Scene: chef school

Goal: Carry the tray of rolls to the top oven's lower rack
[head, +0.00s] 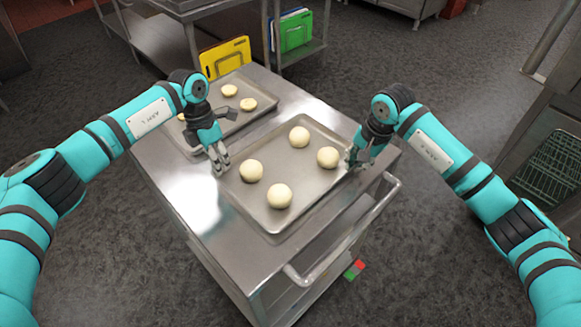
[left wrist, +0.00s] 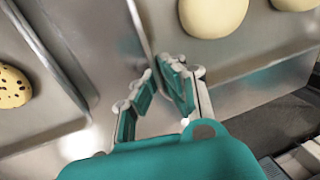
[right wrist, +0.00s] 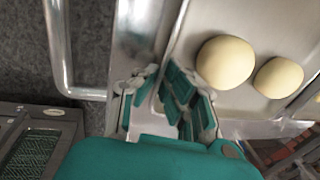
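The tray (head: 265,228) lies flat on the metal cart, with several pale, round rolls on it, such as the front roll (head: 279,195). My left gripper (head: 221,167) is at the tray's left rim, pointing down. In the left wrist view the rim (left wrist: 139,30) runs in between its fingertips. My right gripper (head: 356,160) is at the tray's right rim. In the right wrist view the rim (right wrist: 176,40) runs in between its fingers. The oven's racks are not clearly shown.
A second tray (head: 199,146) with speckled rolls lies beside this one on the cart (head: 180,205). The cart's handle (head: 345,240) sticks out at the front right. A metal unit with a mesh shelf (head: 553,165) stands at the right. Dark floor (head: 440,80) is free between them.

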